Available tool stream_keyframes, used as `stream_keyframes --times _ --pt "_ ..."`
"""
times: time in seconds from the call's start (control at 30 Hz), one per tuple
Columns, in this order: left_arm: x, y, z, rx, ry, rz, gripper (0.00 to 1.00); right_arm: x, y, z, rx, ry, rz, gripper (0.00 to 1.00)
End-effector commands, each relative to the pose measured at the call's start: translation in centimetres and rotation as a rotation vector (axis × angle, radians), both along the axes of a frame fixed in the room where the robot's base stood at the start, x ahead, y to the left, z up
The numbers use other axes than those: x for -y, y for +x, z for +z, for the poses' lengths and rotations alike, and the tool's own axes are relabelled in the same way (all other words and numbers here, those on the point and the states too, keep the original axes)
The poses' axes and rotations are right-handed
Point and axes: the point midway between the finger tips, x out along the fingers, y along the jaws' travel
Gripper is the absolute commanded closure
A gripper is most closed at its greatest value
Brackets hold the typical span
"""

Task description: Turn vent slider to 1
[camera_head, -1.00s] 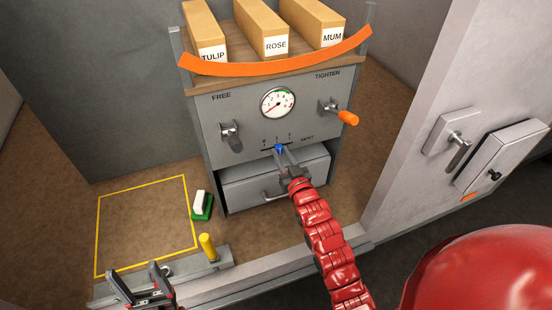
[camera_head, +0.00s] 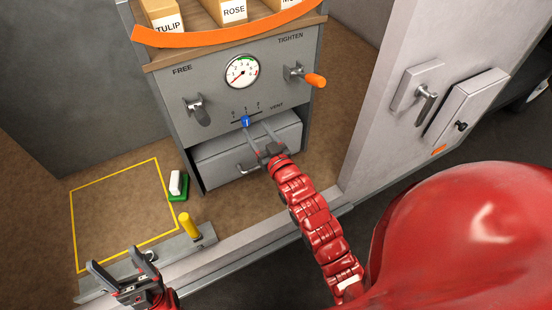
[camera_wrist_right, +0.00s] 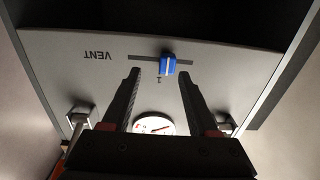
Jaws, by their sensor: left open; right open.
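The blue vent slider knob (camera_head: 246,121) sits near the middle of its slot on the grey cabinet front, below the middle of the scale marks. The wrist view shows the panel upside down, with the knob (camera_wrist_right: 168,64) close to the 1 mark (camera_wrist_right: 158,79), slightly to its right in that picture. My right gripper (camera_head: 257,127) is open and empty, just in front of and below the slider. In the wrist view, its fingers (camera_wrist_right: 160,74) are spread wider than the knob; contact is not apparent. My left gripper (camera_head: 113,258) is open and empty at lower left.
A gauge (camera_head: 242,71) is above the slider, with a grey lever (camera_head: 198,108) to the left and an orange-handled lever (camera_head: 314,80) to the right. A drawer (camera_head: 225,165) lies below. A yellow post (camera_head: 189,226) stands near my left gripper. The yellow-outlined floor area is clear.

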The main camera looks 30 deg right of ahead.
Motion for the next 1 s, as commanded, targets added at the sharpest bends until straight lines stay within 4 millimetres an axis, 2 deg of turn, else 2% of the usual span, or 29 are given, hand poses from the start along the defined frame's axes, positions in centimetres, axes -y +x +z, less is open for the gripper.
stream_keyframes --times 0.03,0.3,0.5,0.7,1.0 --pt "0.0 0.0 -0.6 0.000 0.000 0.000 0.28 0.1 -1.4 -0.5 -0.002 -0.002 -0.002 0.40" --pt "0.0 0.0 -1.6 0.000 0.000 0.000 0.28 0.5 -8.0 -0.5 -0.008 0.000 -0.004 0.40" --pt "0.0 0.0 -1.4 0.000 0.000 0.000 0.28 0.6 -11.8 -0.2 -0.007 -0.002 -0.004 0.40" --pt "0.0 0.0 -1.2 0.000 0.000 0.000 0.28 0.7 -13.6 -0.2 -0.005 0.000 -0.002 0.40" --pt "0.0 0.0 -1.1 0.000 0.000 0.000 0.28 0.6 -14.0 -0.2 -0.004 0.002 0.000 0.40"
